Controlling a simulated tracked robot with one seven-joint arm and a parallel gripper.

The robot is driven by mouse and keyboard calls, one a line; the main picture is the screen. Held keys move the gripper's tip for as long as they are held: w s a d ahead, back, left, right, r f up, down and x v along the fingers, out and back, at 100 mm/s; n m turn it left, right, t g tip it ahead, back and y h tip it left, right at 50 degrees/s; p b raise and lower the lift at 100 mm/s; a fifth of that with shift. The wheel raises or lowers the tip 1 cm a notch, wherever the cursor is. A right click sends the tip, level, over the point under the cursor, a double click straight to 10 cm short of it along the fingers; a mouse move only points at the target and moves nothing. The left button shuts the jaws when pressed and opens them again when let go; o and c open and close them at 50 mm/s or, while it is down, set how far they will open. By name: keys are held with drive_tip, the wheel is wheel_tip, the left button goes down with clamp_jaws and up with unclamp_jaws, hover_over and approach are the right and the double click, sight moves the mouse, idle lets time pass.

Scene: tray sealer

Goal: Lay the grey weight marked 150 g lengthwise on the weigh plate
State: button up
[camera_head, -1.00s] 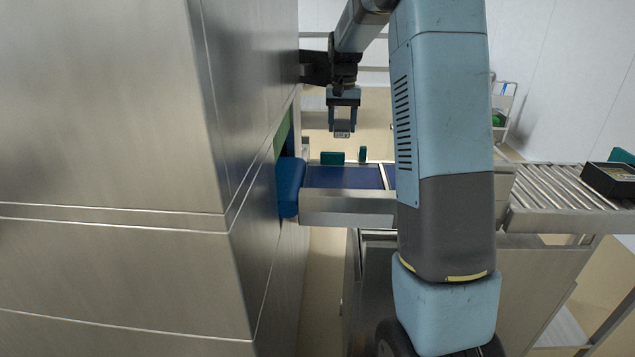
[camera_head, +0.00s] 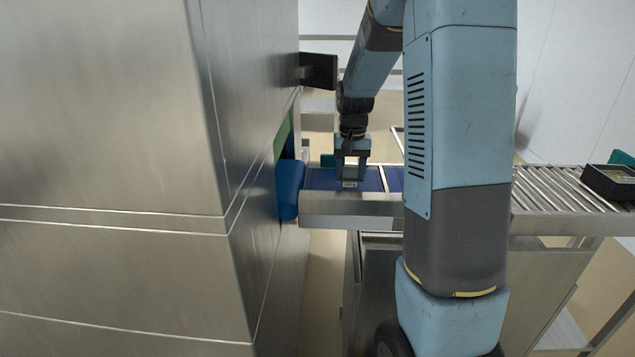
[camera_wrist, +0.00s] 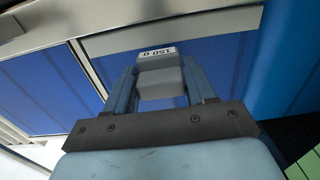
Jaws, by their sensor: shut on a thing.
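My gripper (camera_head: 351,172) is shut on a grey weight (camera_head: 350,184) and points down over the blue surface (camera_head: 318,180) of the conveyor. In the wrist view the weight (camera_wrist: 160,84) sits between the two fingers of my gripper (camera_wrist: 160,88), its white label reading 150 g. The blue surface (camera_wrist: 40,92) spreads behind it, split by a pale bar on the left. I cannot tell whether the weight touches the surface, nor which blue section is the weigh plate.
A steel cabinet (camera_head: 110,130) fills the left, with a blue rounded part (camera_head: 289,190) at its opening beside the conveyor. A roller conveyor (camera_head: 550,195) runs to the right, carrying a dark tray (camera_head: 592,181). A green block (camera_head: 327,160) stands on the far edge.

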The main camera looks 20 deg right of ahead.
sight(350, 169)
drive_tip(key=shift+f, duration=0.9)
drive_tip(key=o, duration=1.2)
drive_tip(key=shift+f, duration=0.1)
wheel_tip(350, 169, up, 11)
drive_tip(key=shift+w+r, duration=0.1)
drive_tip(key=shift+r, duration=0.6)
